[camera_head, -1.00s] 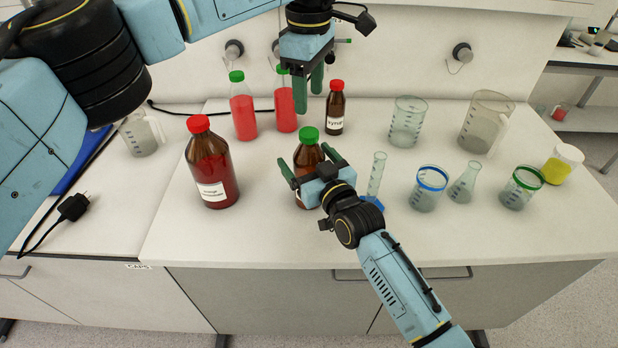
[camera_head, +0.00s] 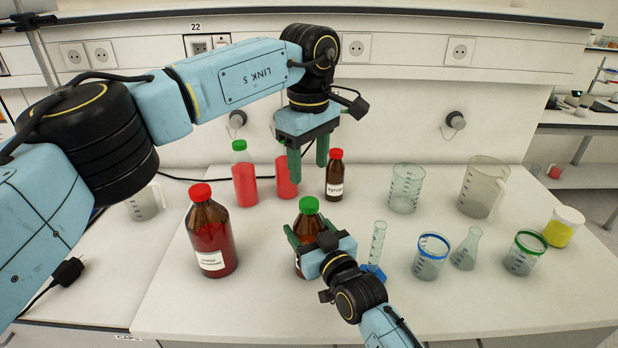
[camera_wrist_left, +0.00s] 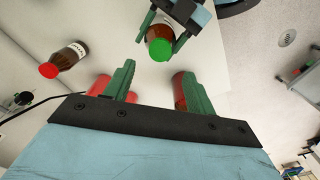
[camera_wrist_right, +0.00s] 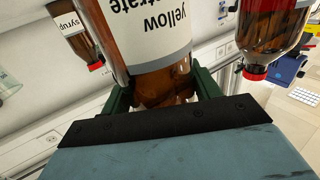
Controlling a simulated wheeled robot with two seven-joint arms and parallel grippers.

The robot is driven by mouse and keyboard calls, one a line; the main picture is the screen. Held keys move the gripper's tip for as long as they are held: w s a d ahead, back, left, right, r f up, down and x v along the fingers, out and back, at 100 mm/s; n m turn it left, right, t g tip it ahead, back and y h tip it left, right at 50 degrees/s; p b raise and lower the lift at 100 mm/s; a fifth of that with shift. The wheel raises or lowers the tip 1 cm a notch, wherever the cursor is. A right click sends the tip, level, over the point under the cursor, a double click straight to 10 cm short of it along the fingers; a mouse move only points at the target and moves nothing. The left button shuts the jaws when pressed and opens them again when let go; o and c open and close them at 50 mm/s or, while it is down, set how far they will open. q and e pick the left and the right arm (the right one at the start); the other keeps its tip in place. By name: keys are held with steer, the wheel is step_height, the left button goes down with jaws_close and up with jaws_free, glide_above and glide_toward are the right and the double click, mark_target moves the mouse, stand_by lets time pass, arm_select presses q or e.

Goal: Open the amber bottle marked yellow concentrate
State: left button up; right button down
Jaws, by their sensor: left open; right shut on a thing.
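The amber bottle marked yellow concentrate (camera_head: 309,225) stands upright at the middle of the table with its green cap (camera_head: 309,205) on. Its label (camera_wrist_right: 158,30) reads "yellow ...trate" upside down in the right wrist view. My right gripper (camera_head: 305,240) is shut around the bottle's body from the front. My left gripper (camera_head: 308,165) is open and empty, pointing down above and behind the bottle, apart from its cap. In the left wrist view the green cap (camera_wrist_left: 159,49) shows beyond the open fingers (camera_wrist_left: 160,85).
A larger amber bottle with a red cap (camera_head: 211,235) stands to the left. Two red bottles (camera_head: 244,180) and a small syrup bottle (camera_head: 335,178) stand behind. Glassware, including a measuring cylinder (camera_head: 377,243) and beakers (camera_head: 406,190), fills the right side. The front left is clear.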

mark_target(309, 202)
arm_select(q)
steer(key=m, duration=0.3)
steer(key=shift+m, duration=0.4)
steer(key=m, duration=0.3)
steer(key=shift+m, duration=0.4)
steer(key=m, duration=0.6)
steer(key=shift+f+m, duration=0.1)
steer(key=shift+m, duration=0.2)
steer(key=shift+f, duration=3.9)
